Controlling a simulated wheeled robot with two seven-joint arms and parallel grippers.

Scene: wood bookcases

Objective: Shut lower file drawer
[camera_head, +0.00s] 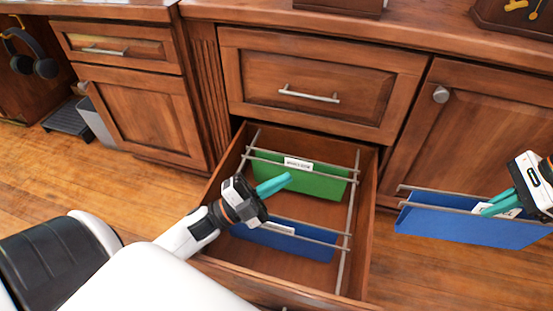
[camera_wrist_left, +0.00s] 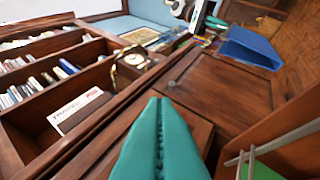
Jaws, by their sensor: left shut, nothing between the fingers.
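The lower file drawer (camera_head: 363,215) is pulled open below a closed upper drawer (camera_head: 310,85). Inside, a green hanging folder (camera_head: 300,181) is at the back and a blue one (camera_head: 284,240) is nearer the front. My left gripper (camera_head: 287,180) is shut and empty over the open drawer, its teal fingers pointing toward the green folder. In the left wrist view the shut fingers (camera_wrist_left: 160,105) fill the lower middle, with the drawer's side (camera_wrist_left: 285,150) at right. My right gripper (camera_head: 492,207) is shut on another blue folder (camera_head: 465,228), held outside the drawer to the right; this folder also shows in the wrist view (camera_wrist_left: 250,45).
A closed cabinet door (camera_head: 478,120) is right of the drawers. Another cabinet (camera_head: 145,110) stands at left, with a grey bin (camera_head: 96,123) and headphones (camera_head: 32,58) beyond it. Bookshelves (camera_wrist_left: 50,65) and a clock (camera_wrist_left: 133,60) show in the wrist view. Wooden floor (camera_head: 50,180) is clear at left.

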